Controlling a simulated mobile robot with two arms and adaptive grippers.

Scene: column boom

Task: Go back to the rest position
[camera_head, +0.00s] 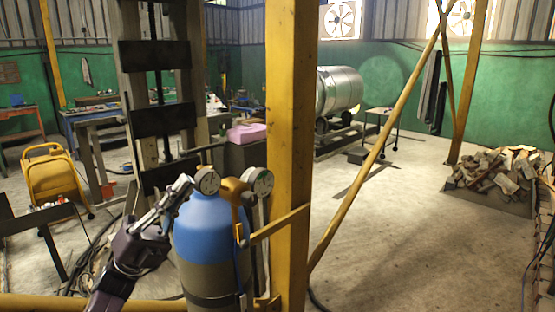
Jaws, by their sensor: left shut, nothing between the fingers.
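My left gripper (178,190) shows at the lower left of the head view, on an arm that rises from the bottom edge. Its fingers are shut and empty. They are in front of or beside the blue-topped gas cylinder (205,222), close to its left gauge (207,181); I cannot tell whether they touch. A second gauge (260,182) sits to the right of the first, by the yellow post. My right gripper is not in view.
A thick yellow post (291,120) stands just right of the cylinder, with a slanted yellow brace (375,150). A yellow cart (55,175) stands at the left. A rubble pile (495,175) lies at the right. The floor (400,240) between brace and rubble is clear.

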